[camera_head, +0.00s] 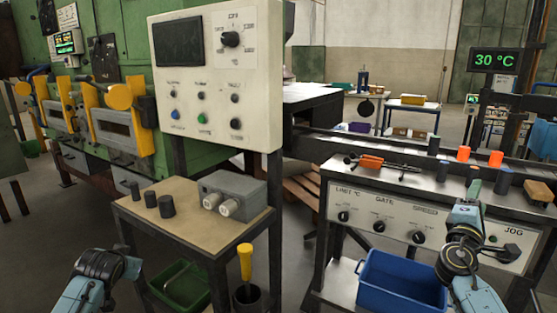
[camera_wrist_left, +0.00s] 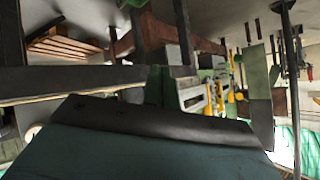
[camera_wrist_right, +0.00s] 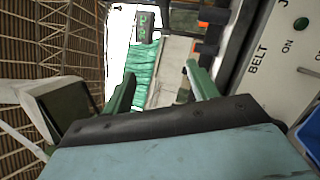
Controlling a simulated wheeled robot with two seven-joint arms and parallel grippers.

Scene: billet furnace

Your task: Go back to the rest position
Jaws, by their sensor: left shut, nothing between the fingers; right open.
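My left arm comes in at the bottom left of the head view, below and left of the beige side table (camera_head: 190,212); its fingertips are not clear there. In the left wrist view my left gripper (camera_wrist_left: 160,86) is shut and empty, its closed fingers showing just above the dark housing. My right gripper (camera_head: 473,190) is raised in front of the conveyor panel at the right of the head view. In the right wrist view its fingers (camera_wrist_right: 160,85) stand wide apart with nothing between them.
The control panel (camera_head: 216,80) stands behind the side table, which holds dark cylinders (camera_head: 151,199) and a grey box (camera_head: 230,187). Orange billets (camera_head: 495,159) stand on the conveyor. A blue bin (camera_head: 400,285) sits below, left of my right arm. The floor between tables is partly clear.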

